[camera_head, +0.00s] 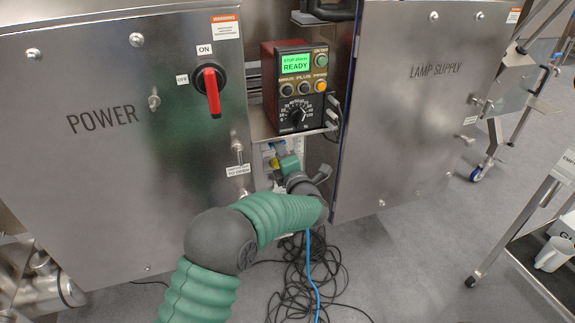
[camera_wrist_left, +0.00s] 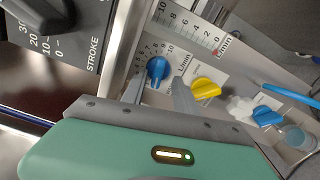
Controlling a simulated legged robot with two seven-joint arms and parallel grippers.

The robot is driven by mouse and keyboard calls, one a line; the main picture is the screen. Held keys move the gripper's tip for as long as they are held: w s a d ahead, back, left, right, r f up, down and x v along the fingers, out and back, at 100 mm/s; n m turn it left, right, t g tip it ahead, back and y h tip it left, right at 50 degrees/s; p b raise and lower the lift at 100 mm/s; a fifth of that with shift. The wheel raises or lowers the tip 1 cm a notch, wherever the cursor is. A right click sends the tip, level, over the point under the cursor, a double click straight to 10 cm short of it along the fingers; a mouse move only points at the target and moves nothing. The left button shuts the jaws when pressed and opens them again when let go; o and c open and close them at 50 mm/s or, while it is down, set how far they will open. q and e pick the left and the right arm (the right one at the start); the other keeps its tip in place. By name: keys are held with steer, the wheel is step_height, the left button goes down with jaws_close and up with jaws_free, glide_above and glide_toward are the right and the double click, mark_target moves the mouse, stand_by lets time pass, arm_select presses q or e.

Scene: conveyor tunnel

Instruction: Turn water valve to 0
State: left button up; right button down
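A blue knob (camera_wrist_left: 157,69) with a numbered dial around it sits on a light panel in the left wrist view. A yellow knob (camera_wrist_left: 206,88) and another blue knob (camera_wrist_left: 267,115) are to its right. No label here names the water valve. My left gripper (camera_wrist_left: 159,91) has its two grey fingers apart, pointing at the numbered blue knob. That knob shows between and just past the fingertips; contact cannot be told. In the head view my left gripper (camera_head: 288,166) reaches into the gap between the cabinets, its fingertips hidden. My right gripper is out of view.
A POWER cabinet (camera_head: 75,180) with a red switch (camera_head: 211,92) stands left, and a LAMP SUPPLY cabinet (camera_head: 425,110) right. A control box (camera_head: 295,85) reading READY sits above the gripper. Black and blue cables (camera_head: 310,285) lie on the floor. A cart with a mug (camera_head: 553,254) is at right.

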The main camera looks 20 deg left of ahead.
arm_select(q)
steer(key=p+v, duration=0.5)
steer(key=v, duration=1)
steer(key=shift+s+d, duration=0.2)
